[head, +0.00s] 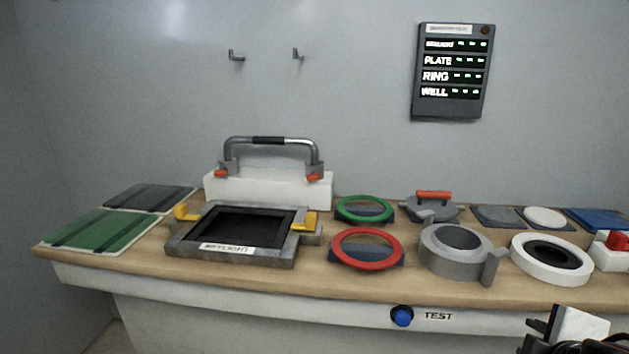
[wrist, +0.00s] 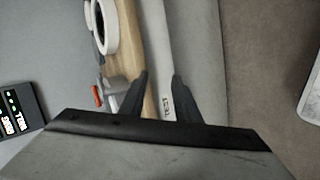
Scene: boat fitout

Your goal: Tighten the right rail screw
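A grey metal rail (head: 270,141) with a dark grip stands on a white block (head: 268,190) at the back of the bench in the head view. A red piece, apparently the right rail screw (head: 313,178), sits at the foot of its right post. A similar red piece, apparently the left screw (head: 221,173), is at the left post. How far either is turned in cannot be told. My gripper (wrist: 161,76) is open and empty in the wrist view, its fingers apart above the bench front. In the head view it is partly visible at the lower right, far from the rail.
A grey frame marked SKYLIGHT (head: 230,262) with yellow latches stands in front of the rail. Red (head: 366,262) and green (head: 364,221) rings, a grey round housing (head: 446,268) and a white ring (head: 521,263) lie rightward. A blue button (head: 402,316) is on the bench front.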

